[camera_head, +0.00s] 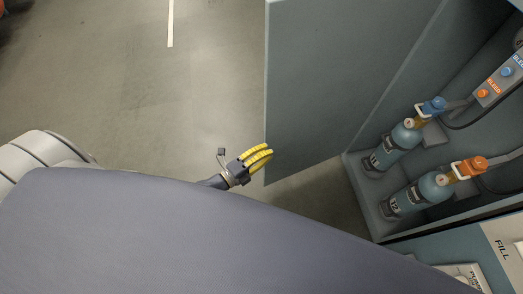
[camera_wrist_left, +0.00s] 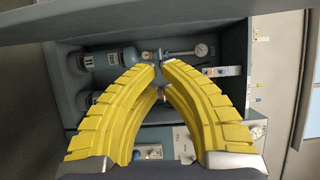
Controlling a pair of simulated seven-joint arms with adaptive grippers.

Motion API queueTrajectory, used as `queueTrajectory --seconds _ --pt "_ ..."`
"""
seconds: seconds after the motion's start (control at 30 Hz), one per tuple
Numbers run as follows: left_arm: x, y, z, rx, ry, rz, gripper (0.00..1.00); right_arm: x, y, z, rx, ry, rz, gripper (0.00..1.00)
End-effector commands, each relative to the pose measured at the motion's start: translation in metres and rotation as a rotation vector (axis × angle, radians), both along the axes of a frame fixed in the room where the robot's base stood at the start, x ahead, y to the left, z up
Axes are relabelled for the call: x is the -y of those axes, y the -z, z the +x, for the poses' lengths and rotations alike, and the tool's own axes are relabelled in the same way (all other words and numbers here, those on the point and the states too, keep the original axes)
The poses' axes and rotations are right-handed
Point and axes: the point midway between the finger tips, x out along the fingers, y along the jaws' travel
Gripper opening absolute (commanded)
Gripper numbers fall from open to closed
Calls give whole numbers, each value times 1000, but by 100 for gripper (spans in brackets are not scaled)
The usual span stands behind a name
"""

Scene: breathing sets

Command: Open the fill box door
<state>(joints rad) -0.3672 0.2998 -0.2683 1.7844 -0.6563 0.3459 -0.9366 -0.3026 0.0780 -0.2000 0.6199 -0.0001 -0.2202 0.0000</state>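The fill box door (camera_head: 345,75) is a large grey-teal panel. It stands swung out from the box, its free edge towards the left of the head view. The box interior (camera_head: 405,160) is exposed. My left gripper (camera_head: 268,155) is by the door's lower free corner; I cannot tell whether it touches. In the left wrist view its yellow fingers (camera_wrist_left: 160,66) converge with their tips almost together and nothing held between them. A grey panel (camera_wrist_left: 150,20), probably the door, crosses the top of that view. My right gripper is not in view.
Two teal cylinders (camera_head: 397,145) (camera_head: 420,196) stand in the box, with blue and orange valve fittings above. A bleed panel (camera_head: 495,85) is at the right. A fill panel (camera_head: 503,250) lies below the box. The floor (camera_head: 130,90) left of the door is clear.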

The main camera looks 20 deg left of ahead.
Motion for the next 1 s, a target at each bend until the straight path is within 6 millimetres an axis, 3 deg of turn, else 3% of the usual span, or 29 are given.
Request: queueTrajectory --seconds 0.4,0.6,1.0 --pt "37 -1 64 1 1 -3 0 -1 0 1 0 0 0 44" --pt "17 0 79 0 1 2 0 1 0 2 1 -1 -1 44" --pt "6 1 88 -2 1 -1 0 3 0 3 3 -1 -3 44"
